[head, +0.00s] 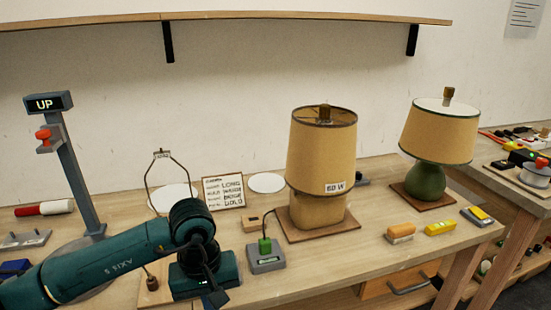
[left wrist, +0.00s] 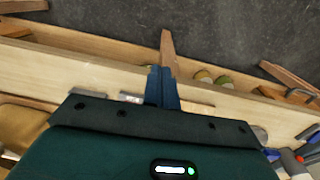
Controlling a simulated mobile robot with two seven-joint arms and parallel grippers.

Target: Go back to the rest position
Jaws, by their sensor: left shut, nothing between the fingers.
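My left arm comes in from the left in the head view, and its gripper (head: 216,297) points down over the front of the workbench. In the left wrist view the two blue fingers (left wrist: 162,88) are together with nothing between them. Below them in that view are the bench's front edge and the dark floor. My right gripper is in neither view.
A wire lamp frame (head: 151,185) stands behind my left arm. Close to its right are a grey box with a green plug (head: 266,262) and the "60 W" lamp (head: 321,155). A green lamp (head: 426,181) stands farther right. An "UP" post (head: 75,175) rises at left.

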